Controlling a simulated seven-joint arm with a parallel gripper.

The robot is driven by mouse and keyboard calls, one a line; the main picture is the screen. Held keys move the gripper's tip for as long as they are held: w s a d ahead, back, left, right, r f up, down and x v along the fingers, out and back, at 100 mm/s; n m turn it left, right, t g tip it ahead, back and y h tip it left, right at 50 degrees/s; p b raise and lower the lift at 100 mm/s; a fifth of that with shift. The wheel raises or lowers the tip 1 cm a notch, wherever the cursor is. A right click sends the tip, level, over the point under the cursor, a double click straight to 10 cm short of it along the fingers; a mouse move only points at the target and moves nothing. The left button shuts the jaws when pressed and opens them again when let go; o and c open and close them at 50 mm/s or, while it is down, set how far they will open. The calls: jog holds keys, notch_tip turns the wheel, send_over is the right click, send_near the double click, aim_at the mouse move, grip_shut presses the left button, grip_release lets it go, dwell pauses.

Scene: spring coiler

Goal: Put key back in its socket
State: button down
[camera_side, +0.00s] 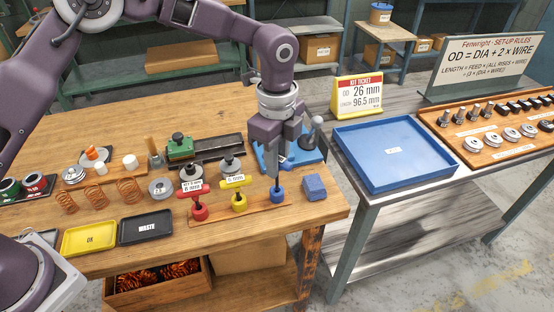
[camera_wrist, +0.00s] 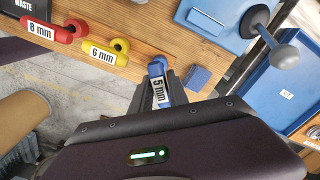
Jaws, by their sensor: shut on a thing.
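My gripper (camera_side: 278,180) points down at the right end of the wooden key strip (camera_side: 257,214), shut on the blue 5 mm key. In the wrist view the blue key's label (camera_wrist: 158,93) and blue end (camera_wrist: 156,66) show between my fingers. In the side view the fingers hide most of the key, and a blue round piece (camera_side: 277,194) shows just below them on the strip. I cannot tell how deep the key sits. The red 8 mm key (camera_side: 197,189) and yellow 6 mm key (camera_side: 233,182) stand to the left on the strip.
A blue block (camera_side: 314,187) lies close on the right, near the bench edge. A blue-based lever device (camera_side: 305,152) stands just behind. Yellow OK (camera_side: 90,237) and black WASTE (camera_side: 146,226) trays lie left. A blue tray (camera_side: 392,155) sits on the other table.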

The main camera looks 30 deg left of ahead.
jog(key=shift+f, duration=1.8)
dwell(1.0)
dwell(0.4)
jog(key=c, duration=0.9)
grip_release()
jog(key=shift+o, duration=0.2)
jog(key=shift+r, duration=5.65)
